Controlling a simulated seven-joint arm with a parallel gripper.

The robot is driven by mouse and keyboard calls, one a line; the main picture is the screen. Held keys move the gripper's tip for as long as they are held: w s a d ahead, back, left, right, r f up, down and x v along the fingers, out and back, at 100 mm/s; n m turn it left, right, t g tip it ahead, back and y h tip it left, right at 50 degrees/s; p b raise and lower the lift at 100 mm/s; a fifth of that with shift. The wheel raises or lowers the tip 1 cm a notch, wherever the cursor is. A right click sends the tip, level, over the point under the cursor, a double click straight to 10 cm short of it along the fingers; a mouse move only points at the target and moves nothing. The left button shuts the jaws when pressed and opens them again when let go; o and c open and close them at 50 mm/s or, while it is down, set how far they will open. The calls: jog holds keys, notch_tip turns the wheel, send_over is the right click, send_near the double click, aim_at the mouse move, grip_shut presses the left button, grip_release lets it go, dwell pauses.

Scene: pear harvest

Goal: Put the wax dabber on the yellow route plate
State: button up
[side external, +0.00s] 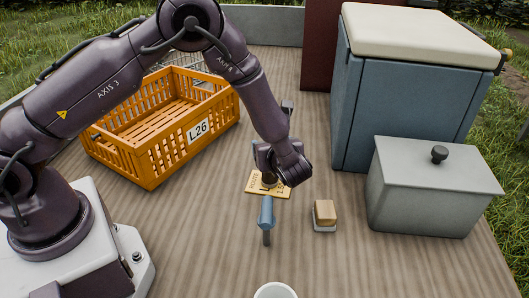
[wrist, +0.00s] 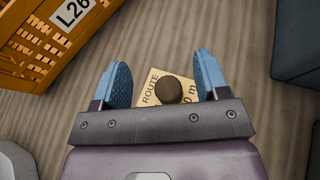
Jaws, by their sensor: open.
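The wax dabber (wrist: 168,90) appears as a dark brown round knob in the wrist view, seen from above over the yellow route plate. In the side view, the dabber (side external: 268,181) stands on the plate, partly hidden by my wrist. The yellow route plate (wrist: 150,97) lies flat on the table with its lettering partly covered; it also shows in the side view (side external: 284,191). My gripper (wrist: 167,72) is open. Its blue fingers are on either side of the dabber, with clear gaps.
An orange crate (side external: 163,157) marked L26 stands behind left. A blue-handled tool (side external: 266,212) lies in front of the plate, a tan-topped block (side external: 325,213) to the right. A grey lidded box (side external: 424,203) and a blue cooler (side external: 405,110) stand right. A white cup (side external: 275,291) is at the front.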

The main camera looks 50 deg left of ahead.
jog(key=s+a+r+n+g+h, duration=0.2)
jog(key=s+r+n, duration=0.3)
jog(key=r, duration=0.3)
jog(key=s+a+r+n+g+h, duration=0.2)
jog(key=s+r+n, duration=0.35)
jog(key=r, duration=0.25)
jog(key=s+d+r+n+t+h, duration=0.2)
jog(key=s+r+n+h, duration=0.2)
jog(key=s+n, duration=0.2)
jog(key=s+d+r+n+t+h, duration=0.2)
jog(key=s+d+r+n+h, duration=0.1)
jog(key=s+n, duration=0.3)
jog(key=shift+s+d+r+h, duration=0.2)
jog(key=shift+s+r+h, duration=0.55)
jog(key=shift+s, duration=0.45)
